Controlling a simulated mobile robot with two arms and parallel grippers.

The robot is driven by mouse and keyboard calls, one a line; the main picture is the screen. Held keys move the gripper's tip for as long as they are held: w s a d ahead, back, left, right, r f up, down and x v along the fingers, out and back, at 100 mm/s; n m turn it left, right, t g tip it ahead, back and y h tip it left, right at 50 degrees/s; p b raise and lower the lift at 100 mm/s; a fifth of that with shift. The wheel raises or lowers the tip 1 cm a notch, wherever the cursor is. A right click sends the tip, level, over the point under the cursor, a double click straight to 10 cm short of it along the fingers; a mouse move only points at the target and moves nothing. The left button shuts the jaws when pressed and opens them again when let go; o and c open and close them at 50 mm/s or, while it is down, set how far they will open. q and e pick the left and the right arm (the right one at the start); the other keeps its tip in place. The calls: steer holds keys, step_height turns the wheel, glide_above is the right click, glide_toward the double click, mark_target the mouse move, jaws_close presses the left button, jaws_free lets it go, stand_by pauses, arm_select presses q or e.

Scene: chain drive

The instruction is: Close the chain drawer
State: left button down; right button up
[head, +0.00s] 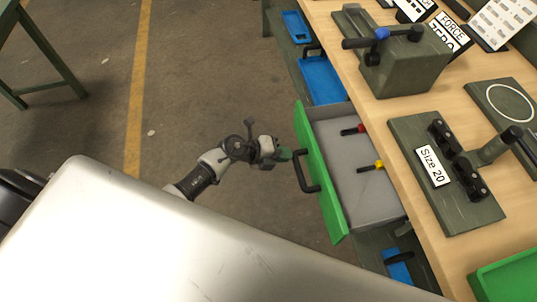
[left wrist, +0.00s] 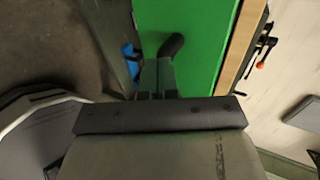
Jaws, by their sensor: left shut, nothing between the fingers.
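The green-fronted drawer (head: 322,178) stands pulled out from under the workbench, its grey inside (head: 355,170) showing. My left gripper (head: 288,155) is shut and empty, in front of the green front near the handle's upper end in the head view. In the left wrist view its fingers (left wrist: 156,75) point at the green front (left wrist: 190,25), close to the black handle (left wrist: 172,46). I cannot tell whether they touch it. My right gripper is out of view.
The wooden workbench (head: 385,97) carries a green fixture block (head: 405,65) and a "Size 20" chain tool on a plate (head: 460,215). Blue drawers (head: 322,80) sit farther along below it. A green table (head: 40,60) stands at far left. Open floor (head: 200,80) lies between.

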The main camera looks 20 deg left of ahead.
mark_target(308, 149)
arm_select(q)
steer(key=w+d, duration=0.1)
steer(key=d, duration=0.1)
steer(key=w+d, duration=0.1)
steer(key=d, duration=0.1)
steer(key=w+d, duration=0.2)
steer(key=shift+w+r, duration=0.1)
steer(key=shift+r, duration=0.05)
steer(key=w+d, duration=0.1)
steer(key=d, duration=0.1)
steer(key=w+d, duration=0.2)
steer(key=d, duration=0.1)
steer(key=w+d, duration=0.2)
steer(key=shift+w+d, duration=0.1)
steer(key=shift+d, duration=0.45)
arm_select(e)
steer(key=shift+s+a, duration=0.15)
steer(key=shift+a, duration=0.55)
arm_select(q)
steer(key=shift+r, duration=0.1)
